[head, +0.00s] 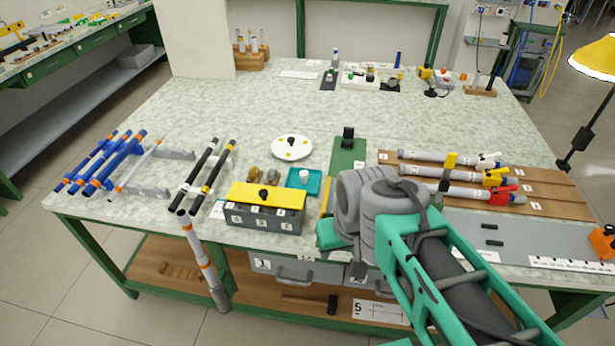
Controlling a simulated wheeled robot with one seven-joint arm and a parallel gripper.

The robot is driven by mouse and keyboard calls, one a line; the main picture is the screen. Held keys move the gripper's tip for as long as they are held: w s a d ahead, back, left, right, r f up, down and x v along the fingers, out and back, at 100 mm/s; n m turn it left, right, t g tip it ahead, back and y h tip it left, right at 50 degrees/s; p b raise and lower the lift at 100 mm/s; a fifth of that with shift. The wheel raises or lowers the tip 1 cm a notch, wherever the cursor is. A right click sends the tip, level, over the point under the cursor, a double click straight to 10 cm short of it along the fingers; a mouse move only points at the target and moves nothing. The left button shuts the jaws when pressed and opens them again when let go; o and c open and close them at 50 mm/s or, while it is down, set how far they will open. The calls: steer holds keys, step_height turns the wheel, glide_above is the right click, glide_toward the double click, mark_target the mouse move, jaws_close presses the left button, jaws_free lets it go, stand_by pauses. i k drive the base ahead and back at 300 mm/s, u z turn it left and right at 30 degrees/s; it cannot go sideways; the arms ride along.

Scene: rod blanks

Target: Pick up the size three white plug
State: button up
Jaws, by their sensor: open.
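A small white cylinder, which looks like a white plug (304,174), stands on a teal tray (291,185) near the middle front of the bench. I cannot read a size on it. Just left of the tray is a grey box with numbered labels (264,219) on its front. A yellow lid with a dark knob (283,197) covers its top, so its inside is hidden. My grey and teal arm reaches in from the lower right, its wrist to the right of the tray and box. I cannot make out my gripper's fingers; the arm hides them.
Black rods (196,176) and blue rods (116,161) lie on racks at left. A white round plate (292,147) and a green stand (348,152) are behind the tray. Grey tubes with coloured ends (449,175) lie on boards at right. The bench middle is clear.

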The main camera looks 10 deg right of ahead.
mark_target(304, 174)
steer(key=k, duration=0.65)
steer(key=u, duration=0.45)
steer(key=i, duration=1.1)
steer(key=u, duration=1.1)
steer(key=i, duration=0.55)
steer(key=u, duration=0.3)
